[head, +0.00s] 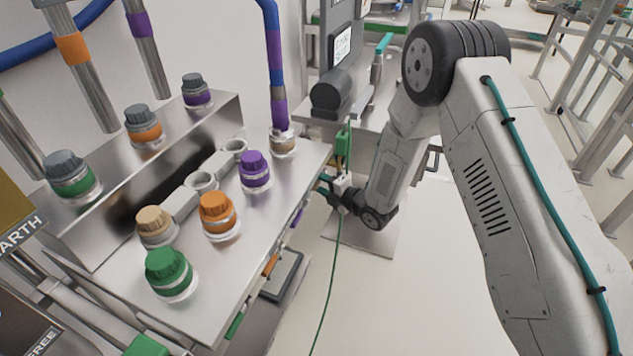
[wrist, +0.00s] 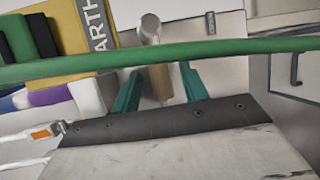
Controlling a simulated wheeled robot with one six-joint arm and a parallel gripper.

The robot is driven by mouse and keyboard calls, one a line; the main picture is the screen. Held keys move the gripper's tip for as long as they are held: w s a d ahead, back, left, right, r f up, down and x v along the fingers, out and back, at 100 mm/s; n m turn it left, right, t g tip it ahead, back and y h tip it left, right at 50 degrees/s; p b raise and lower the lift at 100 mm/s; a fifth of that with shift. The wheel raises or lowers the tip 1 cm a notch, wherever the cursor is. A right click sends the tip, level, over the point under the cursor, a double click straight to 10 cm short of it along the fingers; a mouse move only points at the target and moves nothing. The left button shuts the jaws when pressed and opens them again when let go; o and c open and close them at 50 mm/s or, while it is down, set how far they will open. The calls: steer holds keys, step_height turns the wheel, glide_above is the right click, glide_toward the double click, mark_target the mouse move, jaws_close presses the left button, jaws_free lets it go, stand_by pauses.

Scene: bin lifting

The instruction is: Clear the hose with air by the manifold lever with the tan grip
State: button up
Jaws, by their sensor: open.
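In the wrist view, the tan grip (wrist: 160,84) of a lever stands between the two teal fingers of my gripper (wrist: 160,76). A pale, rounded metal part (wrist: 149,27) shows beyond the grip. The fingers are open, with a gap visible on both sides of the grip. In the head view, my gripper (head: 328,186) is low beside the right edge of the metal manifold (head: 105,285); the tan grip cannot be made out there. Purple (head: 298,216), orange (head: 270,265) and green (head: 236,325) grips show along that edge.
A green band (wrist: 230,48) crosses the wrist view in front of the fingers. Capped ports, including a tan cap (head: 154,222), stand on the manifold. A blue-and-purple hose (head: 274,70) runs to its far end. A grey bench (head: 390,115) stands behind; floor at lower middle is mostly clear.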

steer(key=shift+x, duration=1.15)
steer(key=shift+c, duration=0.3)
jaws_close()
